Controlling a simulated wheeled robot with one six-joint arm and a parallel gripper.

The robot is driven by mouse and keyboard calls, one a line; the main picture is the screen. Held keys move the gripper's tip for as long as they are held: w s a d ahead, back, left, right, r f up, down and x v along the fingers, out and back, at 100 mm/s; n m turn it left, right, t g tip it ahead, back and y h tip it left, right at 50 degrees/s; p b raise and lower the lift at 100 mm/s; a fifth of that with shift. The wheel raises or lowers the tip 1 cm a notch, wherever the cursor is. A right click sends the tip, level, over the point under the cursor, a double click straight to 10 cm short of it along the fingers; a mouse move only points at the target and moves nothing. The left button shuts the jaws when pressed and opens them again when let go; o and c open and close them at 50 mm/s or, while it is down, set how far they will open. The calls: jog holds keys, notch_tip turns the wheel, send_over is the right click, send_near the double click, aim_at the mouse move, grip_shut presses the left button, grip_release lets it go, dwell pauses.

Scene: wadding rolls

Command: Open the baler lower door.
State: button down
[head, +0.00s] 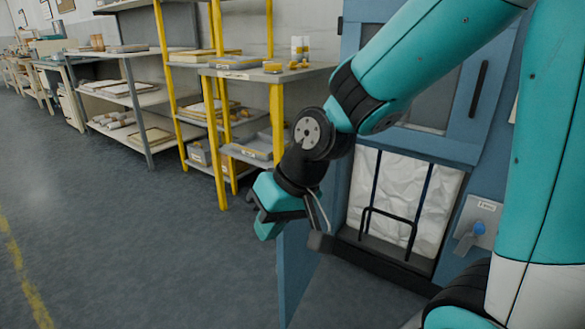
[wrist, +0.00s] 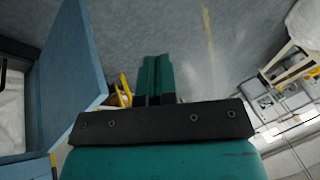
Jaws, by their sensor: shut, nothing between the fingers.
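The blue baler stands at the right in the head view. Its lower door (head: 297,262) is swung out to the left and seen nearly edge-on. The lower opening shows white crumpled wadding (head: 395,195) behind black bars. The open door (wrist: 72,65) also shows at the left of the wrist view. My gripper (head: 268,226) is beside the door's left side, with its teal fingers pointing down. In the wrist view my gripper (wrist: 158,78) has its fingers together, empty, and apart from the door panel. The door's handle cannot be made out.
The baler's upper door (head: 465,125) is shut and has a black handle. A grey plate with a blue knob (head: 478,228) is at the lower right. Yellow-posted shelves (head: 219,150) stand behind my gripper. The floor at the left (head: 110,240) is clear.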

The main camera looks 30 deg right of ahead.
jog(key=w+d+f+m+t+h+p, duration=0.1)
jog(key=w+d+m+t+h+p, duration=0.25)
jog(key=d, duration=0.85)
jog(key=w+d+m+t+h+p, duration=0.1)
jog(key=w+d+m+h+p, duration=0.1)
jog(key=w+d+m+p, duration=0.65)
jog(key=w+d+f+n+b, duration=0.1)
jog(key=w+f+b, duration=0.4)
jog(key=f, duration=0.3)
jog(key=shift+w+b, duration=0.35)
jog(key=shift+b, duration=0.35)
jog(key=shift+g, duration=0.25)
